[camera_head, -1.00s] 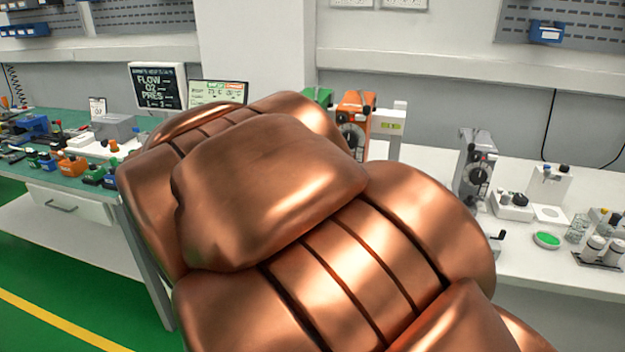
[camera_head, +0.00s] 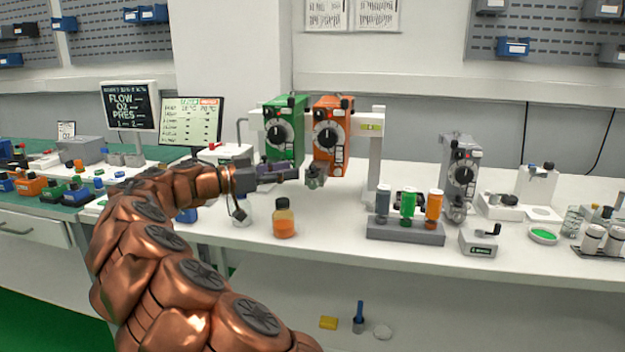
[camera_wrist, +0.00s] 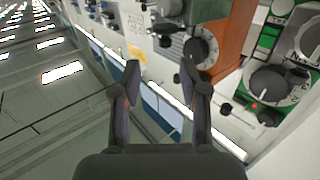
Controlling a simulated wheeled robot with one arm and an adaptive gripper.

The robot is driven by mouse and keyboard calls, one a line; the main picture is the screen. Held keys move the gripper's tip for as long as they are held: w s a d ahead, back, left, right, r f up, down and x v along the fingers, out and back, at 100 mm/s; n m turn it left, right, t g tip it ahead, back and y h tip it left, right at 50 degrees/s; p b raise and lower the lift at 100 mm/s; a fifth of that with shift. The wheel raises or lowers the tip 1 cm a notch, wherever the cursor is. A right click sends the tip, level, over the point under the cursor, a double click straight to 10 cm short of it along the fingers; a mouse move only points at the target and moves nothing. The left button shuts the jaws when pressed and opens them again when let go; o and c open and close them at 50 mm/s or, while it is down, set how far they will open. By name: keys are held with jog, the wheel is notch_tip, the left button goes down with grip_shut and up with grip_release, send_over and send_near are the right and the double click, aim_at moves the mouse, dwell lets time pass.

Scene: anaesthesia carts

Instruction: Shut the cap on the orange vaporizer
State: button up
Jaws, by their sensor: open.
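The orange vaporizer (camera_head: 328,150) hangs on a white stand, with a black dial on its front; its orange side (camera_wrist: 234,35) and dial (camera_wrist: 201,50) show in the wrist view. A grey filler fitting (camera_head: 316,178) sticks out low on its front, and shows at the top of the wrist view (camera_wrist: 168,12). I cannot tell its cap's angle clearly. My gripper (camera_head: 295,173) reaches in from the left, just left of the fitting. In the wrist view my gripper (camera_wrist: 158,80) has its two fingers apart with nothing between them.
A green vaporizer (camera_head: 283,135) hangs close to the left of the orange one. An orange-filled bottle (camera_head: 284,220) stands in front, below my gripper. A grey rack (camera_head: 405,231) of coloured bottles and a grey vaporizer (camera_head: 460,178) stand to the right. Bare bench lies between bottle and rack.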

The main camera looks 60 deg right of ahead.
aim_at(313, 165)
jog(key=x, duration=0.7)
jog(key=shift+w+d, duration=0.1)
jog(key=shift+d, duration=0.4)
grip_shut()
